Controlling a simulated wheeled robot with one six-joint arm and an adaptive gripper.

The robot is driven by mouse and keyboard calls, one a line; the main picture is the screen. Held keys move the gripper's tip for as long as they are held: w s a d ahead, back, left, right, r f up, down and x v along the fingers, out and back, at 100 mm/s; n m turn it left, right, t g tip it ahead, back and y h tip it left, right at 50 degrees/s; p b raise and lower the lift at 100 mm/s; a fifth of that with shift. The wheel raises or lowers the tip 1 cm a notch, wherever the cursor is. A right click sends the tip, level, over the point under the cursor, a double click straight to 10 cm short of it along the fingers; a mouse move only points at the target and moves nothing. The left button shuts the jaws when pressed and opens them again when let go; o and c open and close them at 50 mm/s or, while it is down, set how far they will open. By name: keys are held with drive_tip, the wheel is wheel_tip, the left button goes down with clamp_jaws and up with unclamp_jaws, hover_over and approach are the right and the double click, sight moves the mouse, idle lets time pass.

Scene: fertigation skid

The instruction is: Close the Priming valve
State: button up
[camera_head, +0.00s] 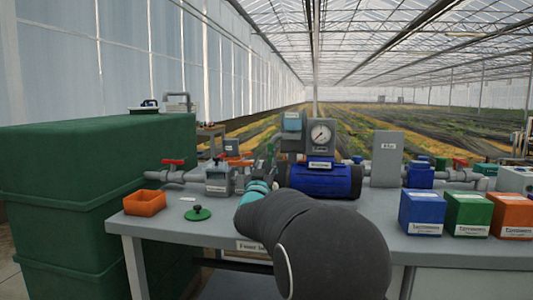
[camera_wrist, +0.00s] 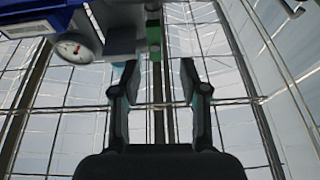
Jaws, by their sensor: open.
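I cannot read a label naming the Priming valve in either view. In the head view, a red-handled valve (camera_head: 173,162) sits on the grey pipe at the left of the bench. A small green upright part (camera_head: 270,152) stands left of the blue pump (camera_head: 325,180), beyond my arm; I cannot tell if it is the valve handle. In the wrist view, a green part on a grey upright (camera_wrist: 153,35) lies ahead of the fingers, near their centre line. My gripper (camera_wrist: 159,70) is open with nothing between its fingers. My arm hides most of it in the head view.
A pressure gauge (camera_head: 321,134) stands above the pump and also shows in the wrist view (camera_wrist: 73,48). An orange tray (camera_head: 145,203) and green round part (camera_head: 198,214) lie at the bench's left. Blue (camera_head: 422,212), green (camera_head: 468,214) and orange (camera_head: 512,215) boxes stand right.

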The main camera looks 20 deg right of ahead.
sight(270, 152)
drive_tip(key=shift+h, duration=0.4)
drive_tip(key=shift+d+p+x, duration=0.25)
drive_tip(key=shift+p+x, duration=0.6)
drive_tip(key=shift+x, duration=3.2)
drive_tip(key=shift+s+f, duration=0.15)
clamp_jaws()
